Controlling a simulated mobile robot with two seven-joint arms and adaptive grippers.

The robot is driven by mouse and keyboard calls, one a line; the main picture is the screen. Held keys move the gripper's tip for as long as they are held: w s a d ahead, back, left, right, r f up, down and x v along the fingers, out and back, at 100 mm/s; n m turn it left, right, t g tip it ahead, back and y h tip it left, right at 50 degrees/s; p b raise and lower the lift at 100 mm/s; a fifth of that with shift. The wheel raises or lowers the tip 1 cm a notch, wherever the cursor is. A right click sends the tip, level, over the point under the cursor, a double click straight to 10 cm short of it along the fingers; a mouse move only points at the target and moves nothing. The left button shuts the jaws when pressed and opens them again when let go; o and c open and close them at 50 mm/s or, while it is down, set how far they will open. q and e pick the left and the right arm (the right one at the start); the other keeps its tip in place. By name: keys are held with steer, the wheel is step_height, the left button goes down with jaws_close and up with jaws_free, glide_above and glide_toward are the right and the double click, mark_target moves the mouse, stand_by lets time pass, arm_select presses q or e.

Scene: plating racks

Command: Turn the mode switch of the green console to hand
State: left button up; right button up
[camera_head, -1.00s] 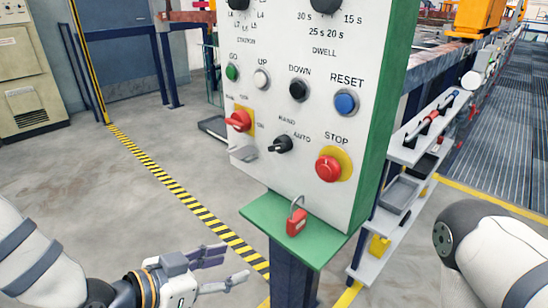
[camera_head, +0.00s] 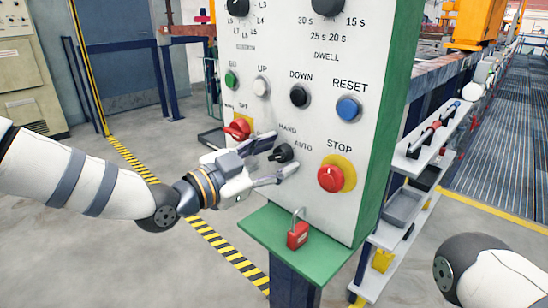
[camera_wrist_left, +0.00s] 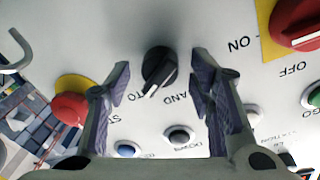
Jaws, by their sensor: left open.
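The green console has a white front panel (camera_head: 300,125) and green side. Its mode switch (camera_head: 281,153) is a black knob under the words HAND and AUTO; in the head view it points right, towards AUTO. The switch also shows in the left wrist view (camera_wrist_left: 159,66), upside down, its white mark towards the AUTO lettering. My left gripper (camera_head: 284,155) is open, with one finger on each side of the switch. In the left wrist view the fingers (camera_wrist_left: 160,78) flank the knob with gaps on both sides. My right gripper is out of view.
A red STOP button (camera_head: 331,178) on a yellow disc is close right of the switch. A red rotary switch (camera_head: 238,129) is at left. A red padlock (camera_head: 298,234) stands on the green ledge (camera_head: 270,237) below. GO, UP, DOWN and RESET buttons are above.

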arm_select(q)
jaws_close()
steer(key=c, duration=1.2)
jaws_free()
steer(key=shift+o, duration=0.2)
steer(key=shift+n, duration=0.3)
steer(key=n, duration=0.5)
steer(key=shift+a+n+t, duration=0.1)
steer(key=shift+n+t, duration=0.2)
steer(key=n+b, duration=0.1)
steer(key=n, duration=0.5)
steer(key=shift+f, duration=0.1)
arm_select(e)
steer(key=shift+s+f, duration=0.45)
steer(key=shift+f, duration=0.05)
arm_select(q)
steer(key=o, duration=1.2)
steer(key=shift+c, duration=0.2)
